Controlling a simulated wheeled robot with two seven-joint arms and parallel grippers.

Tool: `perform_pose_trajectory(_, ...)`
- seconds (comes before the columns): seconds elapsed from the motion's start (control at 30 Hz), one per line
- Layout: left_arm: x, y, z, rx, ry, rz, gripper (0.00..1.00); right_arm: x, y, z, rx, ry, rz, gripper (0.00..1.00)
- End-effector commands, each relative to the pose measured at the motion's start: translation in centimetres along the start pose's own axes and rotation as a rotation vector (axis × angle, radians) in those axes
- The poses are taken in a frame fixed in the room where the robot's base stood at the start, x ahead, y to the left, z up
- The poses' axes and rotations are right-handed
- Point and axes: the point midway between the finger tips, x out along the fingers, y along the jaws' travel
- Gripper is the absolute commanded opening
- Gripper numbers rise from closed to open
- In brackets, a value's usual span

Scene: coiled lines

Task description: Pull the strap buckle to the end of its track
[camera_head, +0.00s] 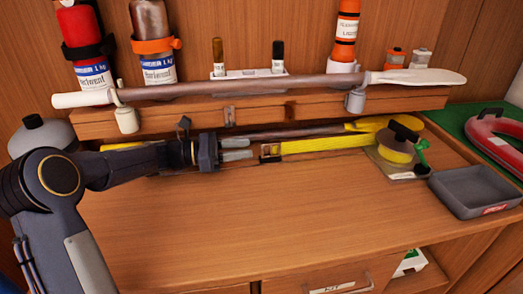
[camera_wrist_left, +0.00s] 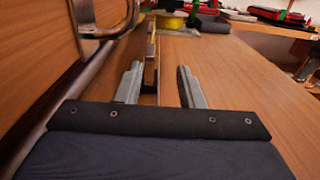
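A yellow strap (camera_head: 325,145) runs along the back of the wooden worktop, below the shelf. The buckle (camera_head: 270,152), brown and dark, sits at the strap's near left end. My left gripper (camera_head: 251,149) comes in from the left, with its fingertips just short of the buckle. In the left wrist view the two grey fingers (camera_wrist_left: 158,84) are apart. The buckle (camera_wrist_left: 151,72) shows there ahead of the gap, nearer the left finger. I cannot make out the track's ends. My right gripper is in neither view.
A long rod (camera_head: 240,88) lies along the shelf (camera_head: 190,118) above my gripper, with bottles behind it. A yellow spool (camera_head: 396,152) stands at the strap's right end. A grey tray (camera_head: 474,190) is farther right. The front worktop (camera_head: 240,230) is clear.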

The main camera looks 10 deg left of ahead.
Motion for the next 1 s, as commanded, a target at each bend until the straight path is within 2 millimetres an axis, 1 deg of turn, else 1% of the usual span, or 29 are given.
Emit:
perform_pose_trajectory(0.07, 0.3, 0.3, 0.0, -0.014, -0.014, 0.003, 0.35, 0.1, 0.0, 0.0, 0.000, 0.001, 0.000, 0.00)
perform_pose_trajectory(0.17, 1.2, 0.3, 0.0, -0.017, -0.018, 0.001, 0.35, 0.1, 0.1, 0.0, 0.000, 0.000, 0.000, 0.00)
perform_pose_trajectory(0.4, 5.1, 0.2, 0.0, -0.015, -0.014, 0.000, 0.35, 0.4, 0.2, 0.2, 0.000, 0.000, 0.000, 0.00)
perform_pose_trajectory(0.5, 6.5, 0.3, 0.0, -0.015, -0.014, 0.001, 0.35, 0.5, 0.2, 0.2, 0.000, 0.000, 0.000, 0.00)
perform_pose_trajectory(0.6, 7.3, 0.3, 0.1, -0.014, -0.014, 0.003, 0.35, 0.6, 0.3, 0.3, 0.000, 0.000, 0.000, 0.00)
perform_pose_trajectory(0.73, 7.8, 0.3, 0.1, -0.013, -0.013, 0.003, 0.35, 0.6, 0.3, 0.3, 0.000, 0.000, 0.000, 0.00)
perform_pose_trajectory(0.93, 7.9, 0.3, 0.1, -0.013, -0.013, 0.004, 0.35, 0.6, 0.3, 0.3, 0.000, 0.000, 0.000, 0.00)
perform_pose_trajectory(0.97, 7.8, 0.3, 0.1, -0.013, -0.013, 0.004, 0.33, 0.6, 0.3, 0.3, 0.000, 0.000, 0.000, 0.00)
perform_pose_trajectory(1.0, 7.8, 0.3, 0.1, -0.013, -0.013, 0.004, 0.28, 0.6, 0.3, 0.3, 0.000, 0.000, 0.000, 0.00)
